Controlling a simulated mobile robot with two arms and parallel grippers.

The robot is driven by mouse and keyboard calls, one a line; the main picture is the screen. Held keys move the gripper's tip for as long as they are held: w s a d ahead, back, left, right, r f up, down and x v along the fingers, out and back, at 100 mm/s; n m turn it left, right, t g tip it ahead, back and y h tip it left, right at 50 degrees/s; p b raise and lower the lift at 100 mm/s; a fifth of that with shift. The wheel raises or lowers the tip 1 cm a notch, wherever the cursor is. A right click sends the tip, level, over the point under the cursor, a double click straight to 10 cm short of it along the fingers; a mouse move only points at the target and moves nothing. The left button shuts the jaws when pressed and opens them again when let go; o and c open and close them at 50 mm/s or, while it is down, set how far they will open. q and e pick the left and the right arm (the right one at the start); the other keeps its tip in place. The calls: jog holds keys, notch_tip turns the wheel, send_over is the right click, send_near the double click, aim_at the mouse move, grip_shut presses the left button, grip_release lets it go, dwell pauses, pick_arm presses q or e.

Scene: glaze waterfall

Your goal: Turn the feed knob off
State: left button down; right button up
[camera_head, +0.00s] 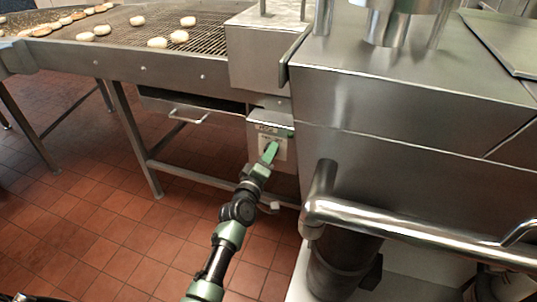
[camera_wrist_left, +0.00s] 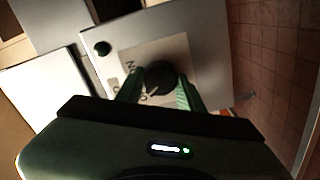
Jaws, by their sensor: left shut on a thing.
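The feed knob (camera_wrist_left: 158,77) is a round black knob on a pale label plate, on the front of a grey metal control box (camera_head: 254,125). In the left wrist view it sits between the two green fingers of my left gripper (camera_wrist_left: 157,92), which is shut on it. In the head view my left gripper (camera_head: 270,152) reaches up to the box front and covers the knob. Part of the label's lettering shows beside the knob, but the knob's setting cannot be read. My right gripper is not in view.
A wire-mesh conveyor (camera_head: 205,38) carrying several round doughnuts runs behind the box. A drawer handle (camera_head: 188,117) sticks out left of the box. A large steel cabinet with a thick pipe rail (camera_head: 400,228) stands close on the right.

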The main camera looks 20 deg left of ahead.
pick_arm(q)
jog(key=c, duration=0.9)
grip_release()
jog(key=shift+s, duration=0.1)
jog(key=s+p, duration=0.1)
jog(key=s, duration=0.6)
jog(key=shift+s+a, duration=0.2)
jog(key=shift+s, duration=0.1)
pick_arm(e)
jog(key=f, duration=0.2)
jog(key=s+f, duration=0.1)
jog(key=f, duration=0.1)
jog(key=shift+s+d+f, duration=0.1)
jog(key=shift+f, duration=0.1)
